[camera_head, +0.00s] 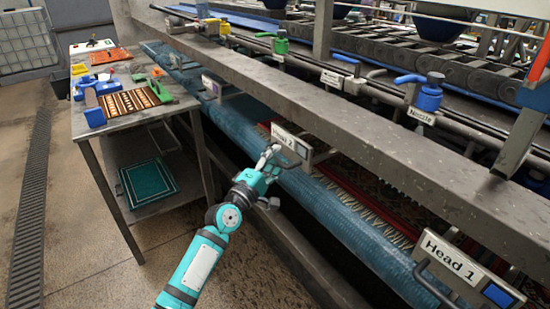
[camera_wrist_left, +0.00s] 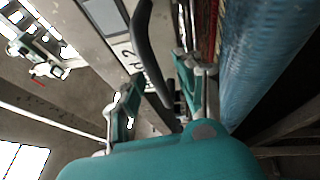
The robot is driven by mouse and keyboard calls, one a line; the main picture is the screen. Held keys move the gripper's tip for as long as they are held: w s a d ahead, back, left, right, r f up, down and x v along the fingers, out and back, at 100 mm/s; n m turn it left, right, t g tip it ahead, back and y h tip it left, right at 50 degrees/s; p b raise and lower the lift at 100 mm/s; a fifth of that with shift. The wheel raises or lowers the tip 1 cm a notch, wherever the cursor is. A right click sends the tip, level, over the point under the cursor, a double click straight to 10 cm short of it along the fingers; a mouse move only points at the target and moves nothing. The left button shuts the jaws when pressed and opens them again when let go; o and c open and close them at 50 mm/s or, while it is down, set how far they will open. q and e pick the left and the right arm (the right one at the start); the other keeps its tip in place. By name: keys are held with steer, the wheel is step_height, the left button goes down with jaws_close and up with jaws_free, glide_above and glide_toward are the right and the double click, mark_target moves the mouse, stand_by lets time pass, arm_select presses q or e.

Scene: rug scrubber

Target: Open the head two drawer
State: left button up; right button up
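The head two drawer front is a pale label plate (camera_head: 288,143) with its "2" showing in the head view, partly covered by my left gripper. The plate also shows at the top of the left wrist view (camera_wrist_left: 122,45). Its dark curved handle (camera_wrist_left: 150,50) runs down between my gripper's fingers. My left gripper (camera_head: 270,158) is teal and grey and reaches the handle from the left. In the left wrist view the gripper's fingers (camera_wrist_left: 158,82) stand apart, one on each side of the handle, with visible gaps. Contact with the handle is not clear. My right gripper is not in view.
A long blue roller (camera_head: 335,205) runs beneath the plate. The Head 1 plate (camera_head: 465,268) is at lower right. A grey beam (camera_head: 350,110) lies above. A metal table (camera_head: 130,120) with tools stands at left. Open floor lies in front of the machine.

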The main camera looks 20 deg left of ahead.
arm_select(q)
steer(key=shift+w, duration=0.15)
steer(key=shift+c, duration=0.4)
jaws_close()
